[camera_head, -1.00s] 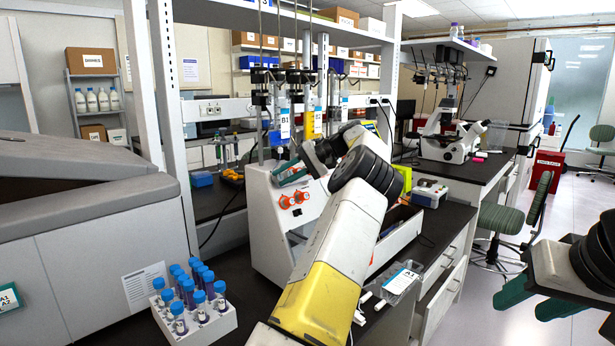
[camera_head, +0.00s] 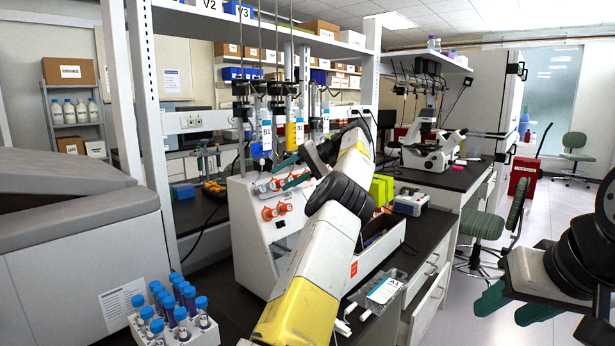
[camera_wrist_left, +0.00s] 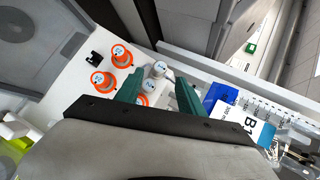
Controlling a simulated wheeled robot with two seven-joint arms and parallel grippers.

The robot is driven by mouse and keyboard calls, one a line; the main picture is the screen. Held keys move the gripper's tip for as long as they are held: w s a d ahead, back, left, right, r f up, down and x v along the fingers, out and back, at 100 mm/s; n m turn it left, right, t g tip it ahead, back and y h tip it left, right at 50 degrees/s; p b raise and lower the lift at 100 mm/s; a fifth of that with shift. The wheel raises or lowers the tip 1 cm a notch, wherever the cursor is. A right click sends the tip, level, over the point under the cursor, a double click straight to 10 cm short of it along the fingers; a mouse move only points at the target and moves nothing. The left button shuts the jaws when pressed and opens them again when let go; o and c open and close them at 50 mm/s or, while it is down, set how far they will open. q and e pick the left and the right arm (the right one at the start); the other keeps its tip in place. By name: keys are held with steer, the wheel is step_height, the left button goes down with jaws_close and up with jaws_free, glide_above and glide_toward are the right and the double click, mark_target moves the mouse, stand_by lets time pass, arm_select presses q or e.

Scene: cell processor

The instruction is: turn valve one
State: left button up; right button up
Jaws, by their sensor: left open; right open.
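The white cell processor (camera_head: 250,240) stands on the dark bench. Its front carries round valves with orange rims; two lower ones, a left valve (camera_head: 269,214) and a right valve (camera_head: 284,209), show clearly. Others above them are partly hidden by my left gripper (camera_head: 283,172). In the left wrist view, two orange-rimmed valves (camera_wrist_left: 122,55) (camera_wrist_left: 104,82) lie left of my open left gripper (camera_wrist_left: 158,90). White-capped valves (camera_wrist_left: 160,69) (camera_wrist_left: 149,86) show between its green fingers; I cannot tell whether they touch. My right gripper (camera_head: 508,307) is open and empty at the lower right.
A rack of blue-capped tubes (camera_head: 190,338) stands at the lower left beside a large grey machine (camera_head: 90,270). A labelled bag (camera_head: 385,290) lies on the bench to the right. Hanging labelled bags (camera_head: 265,133) are above the processor. A microscope (camera_head: 432,155) stands farther back.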

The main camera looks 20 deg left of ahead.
arm_select(q)
steer(key=shift+w+d+r, duration=0.1)
steer(key=shift+d+r, duration=0.15)
steer(key=shift+d, duration=0.25)
